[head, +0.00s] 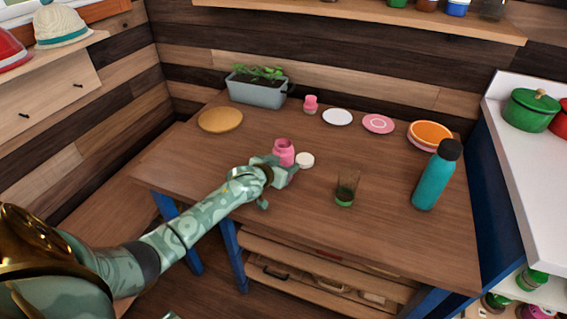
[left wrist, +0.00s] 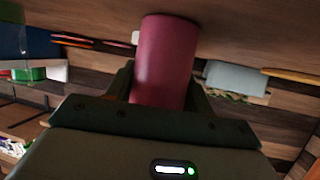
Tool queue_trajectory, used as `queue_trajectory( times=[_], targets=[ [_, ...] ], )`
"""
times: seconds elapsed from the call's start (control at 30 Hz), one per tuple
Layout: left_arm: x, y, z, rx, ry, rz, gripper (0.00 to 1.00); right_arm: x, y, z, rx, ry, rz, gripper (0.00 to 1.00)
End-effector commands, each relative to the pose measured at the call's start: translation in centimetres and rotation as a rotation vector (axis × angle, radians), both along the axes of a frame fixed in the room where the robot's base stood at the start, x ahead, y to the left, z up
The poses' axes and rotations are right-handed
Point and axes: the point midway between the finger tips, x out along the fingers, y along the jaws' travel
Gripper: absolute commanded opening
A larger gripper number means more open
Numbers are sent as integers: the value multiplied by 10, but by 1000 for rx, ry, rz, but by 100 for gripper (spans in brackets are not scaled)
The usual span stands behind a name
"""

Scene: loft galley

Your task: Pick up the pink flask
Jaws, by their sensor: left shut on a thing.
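My right gripper is not in view.
A white round thing (head: 305,160) sits just right of the flask. A green-bottomed glass (head: 346,188) and a teal bottle (head: 436,176) stand further right. Behind are a small pink-topped jar (head: 310,104), plates (head: 338,117), a planter (head: 257,92) and a round board (head: 220,119).

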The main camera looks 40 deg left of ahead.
Motion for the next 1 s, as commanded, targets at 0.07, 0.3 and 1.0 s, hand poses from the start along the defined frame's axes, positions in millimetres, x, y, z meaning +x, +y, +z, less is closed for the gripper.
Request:
queue_trajectory(
  times=[0.07,0.3,1.0],
  targets=[
    [0,0,2,0,0,0,24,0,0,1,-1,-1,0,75],
    [0,0,36,-1,-6,0,24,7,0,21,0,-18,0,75],
    [-115,-71,129,-1,-1,0,24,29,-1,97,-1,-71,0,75]
  ],
)
